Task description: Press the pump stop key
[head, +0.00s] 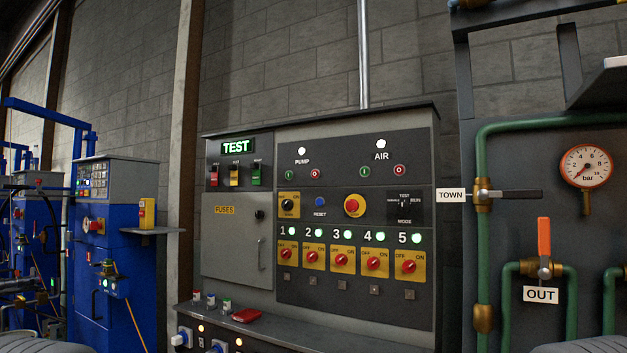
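The pump stop key (315,173) is a small round red button marked O on the dark face of the control panel (425,239). It sits just right of the green pump start key (290,175), below the PUMP label and a lit white lamp (301,151). A similar green and red pair under AIR, with the red air key (399,171), lies further right. Nothing covers the pump keys. Neither of my grippers is in view.
A red emergency knob (352,205) and a row of numbered red switches sit below the keys. A ledge below holds a red object (247,315). Green pipes with an orange-handled valve (544,240) stand right; blue machines (100,270) stand left.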

